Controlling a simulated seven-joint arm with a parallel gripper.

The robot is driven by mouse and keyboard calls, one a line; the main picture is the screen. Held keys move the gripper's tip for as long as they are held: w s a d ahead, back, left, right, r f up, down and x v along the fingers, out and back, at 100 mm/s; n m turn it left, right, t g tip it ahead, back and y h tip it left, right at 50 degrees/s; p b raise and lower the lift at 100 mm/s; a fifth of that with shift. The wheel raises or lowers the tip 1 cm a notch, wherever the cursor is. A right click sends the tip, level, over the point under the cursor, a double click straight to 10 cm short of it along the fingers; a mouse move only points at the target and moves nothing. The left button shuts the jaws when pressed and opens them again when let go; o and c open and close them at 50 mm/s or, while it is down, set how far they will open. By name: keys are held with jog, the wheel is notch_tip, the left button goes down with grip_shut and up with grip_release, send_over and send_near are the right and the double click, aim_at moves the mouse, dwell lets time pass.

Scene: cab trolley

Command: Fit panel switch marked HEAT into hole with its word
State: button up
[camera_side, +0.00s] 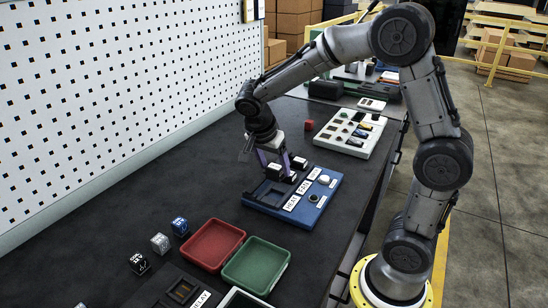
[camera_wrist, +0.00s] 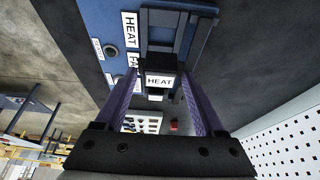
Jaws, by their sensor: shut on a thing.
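My gripper (camera_side: 274,165) is shut on a black switch with a white face marked HEAT; the switch (camera_wrist: 159,81) sits between the purple fingers in the wrist view. The blue panel (camera_side: 322,204) lies on the bench under my gripper. Its empty dark rectangular hole (camera_side: 269,193) is beside the white HEAT label (camera_side: 291,203), which also shows in the wrist view (camera_wrist: 130,28). The held switch is over the panel, farther back than the middle of this hole. The height of the gap below it is hard to tell.
The FAN label (camera_side: 303,187) and a black switch (camera_side: 299,163) are close beside my gripper. Red (camera_side: 213,244) and green (camera_side: 256,264) trays are in front. A pale switch tray (camera_side: 352,132) and a red cube (camera_side: 308,125) lie behind.

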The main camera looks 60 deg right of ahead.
aim_at(272, 180)
jog(key=shift+f, duration=2.95)
jog(key=shift+f, duration=0.3)
jog(key=o, duration=1.3)
